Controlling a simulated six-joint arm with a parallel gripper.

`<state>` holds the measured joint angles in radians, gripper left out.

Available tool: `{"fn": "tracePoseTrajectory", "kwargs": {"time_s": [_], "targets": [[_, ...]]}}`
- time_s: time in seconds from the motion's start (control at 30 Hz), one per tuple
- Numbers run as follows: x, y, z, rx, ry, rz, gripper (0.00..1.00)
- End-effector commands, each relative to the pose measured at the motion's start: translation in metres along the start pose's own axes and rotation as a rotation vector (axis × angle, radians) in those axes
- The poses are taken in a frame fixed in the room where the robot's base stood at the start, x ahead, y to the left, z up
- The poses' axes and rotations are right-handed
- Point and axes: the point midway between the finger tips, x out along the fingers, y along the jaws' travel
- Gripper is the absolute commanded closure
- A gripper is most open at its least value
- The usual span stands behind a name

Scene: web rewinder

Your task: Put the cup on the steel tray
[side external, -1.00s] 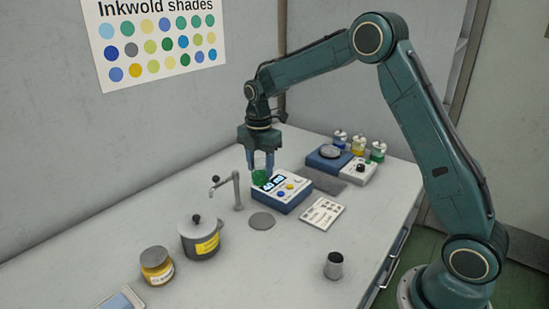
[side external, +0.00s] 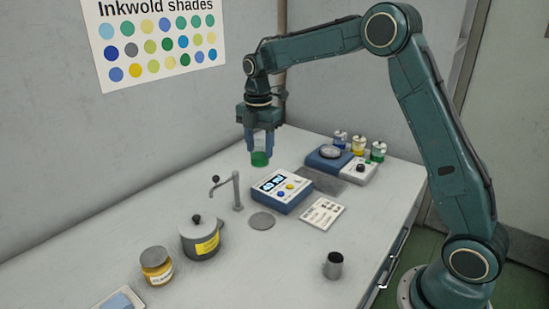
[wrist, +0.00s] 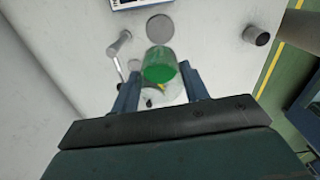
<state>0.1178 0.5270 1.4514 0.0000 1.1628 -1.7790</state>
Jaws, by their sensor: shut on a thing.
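The cup (side external: 260,158) is clear, with green liquid in its lower part. My gripper (side external: 260,147) is shut on it and holds it upright, beyond the blue-and-white device. The wrist view also shows the green cup (wrist: 160,66) between the two fingers. A flat dark grey rectangular plate (side external: 322,181), which may be the steel tray, lies behind the device, to the right of my gripper. A round grey disc (side external: 262,221) lies near the tap; I cannot tell for certain which is the tray.
The device (side external: 282,190) with a lit display stands nearest my gripper. A blue-based unit (side external: 328,160) and small bottles are at back right.

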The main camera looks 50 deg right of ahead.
Motion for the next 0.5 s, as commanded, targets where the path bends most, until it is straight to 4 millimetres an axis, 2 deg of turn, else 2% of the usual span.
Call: {"fn": "tracePoseTrajectory", "kwargs": {"time_s": [0.27, 0.37, 0.5], "targets": [[0.004, 0.000, 0.009, 0.013, 0.000, -0.001, 0.82], [0.009, -0.001, 0.021, 0.029, 0.000, -0.001, 0.82], [0.021, -0.004, 0.050, 0.066, 0.001, -0.002, 0.82]]}}
